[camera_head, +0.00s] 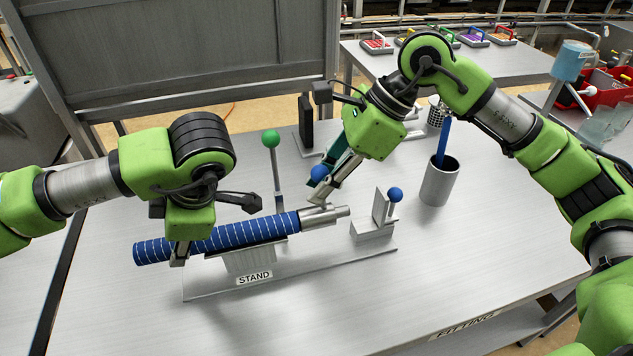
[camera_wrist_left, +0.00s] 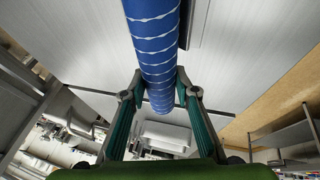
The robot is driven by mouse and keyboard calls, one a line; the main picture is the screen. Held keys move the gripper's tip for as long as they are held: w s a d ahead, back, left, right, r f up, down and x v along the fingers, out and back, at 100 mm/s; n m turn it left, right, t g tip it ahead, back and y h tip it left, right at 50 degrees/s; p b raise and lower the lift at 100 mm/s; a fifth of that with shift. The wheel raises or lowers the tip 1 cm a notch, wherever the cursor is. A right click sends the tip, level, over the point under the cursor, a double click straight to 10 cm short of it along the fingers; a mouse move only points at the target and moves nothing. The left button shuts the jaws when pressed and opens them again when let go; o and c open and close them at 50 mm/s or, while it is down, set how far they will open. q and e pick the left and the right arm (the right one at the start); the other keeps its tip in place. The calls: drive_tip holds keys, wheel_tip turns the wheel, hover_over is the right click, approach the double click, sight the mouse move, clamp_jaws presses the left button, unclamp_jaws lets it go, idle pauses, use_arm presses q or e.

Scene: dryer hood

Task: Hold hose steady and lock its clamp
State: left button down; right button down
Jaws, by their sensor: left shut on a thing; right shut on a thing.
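The blue hose with white rings (camera_head: 225,236) lies across the stand (camera_head: 250,262), its right end at a grey metal fitting (camera_head: 325,215). My left gripper (camera_head: 181,250) is shut on the hose left of the stand; the left wrist view shows the hose (camera_wrist_left: 158,50) running between its two fingers (camera_wrist_left: 160,98). A clamp lever with a blue knob (camera_head: 319,172) stands over the joint of hose and fitting. My right gripper (camera_head: 326,190) is shut on this lever by the knob; its fingers partly hide the lever and clamp.
A green-knobbed lever (camera_head: 271,138) stands behind the hose. A bracket with a blue knob (camera_head: 394,195) is right of the fitting. A grey cup (camera_head: 440,182) holding a blue item stands farther right. The front of the table is clear.

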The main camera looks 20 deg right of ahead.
drive_tip(key=shift+d+f+m+t+y, duration=0.15)
drive_tip(key=shift+d+f+y, duration=0.15)
drive_tip(key=shift+d+y, duration=0.9)
drive_tip(key=shift+d+f+m+t+y, duration=0.1)
drive_tip(key=shift+d+f+y, duration=0.25)
drive_tip(key=shift+y, duration=1.6)
drive_tip(key=shift+d+f+m+t+y, duration=0.1)
drive_tip(key=shift+d+f+m+y, duration=0.1)
drive_tip(key=shift+d+y, duration=1.05)
drive_tip(key=shift+a+y, duration=0.25)
drive_tip(key=shift+y, duration=0.15)
drive_tip(key=c, duration=1.8)
unclamp_jaws()
drive_tip(key=v, duration=1.2)
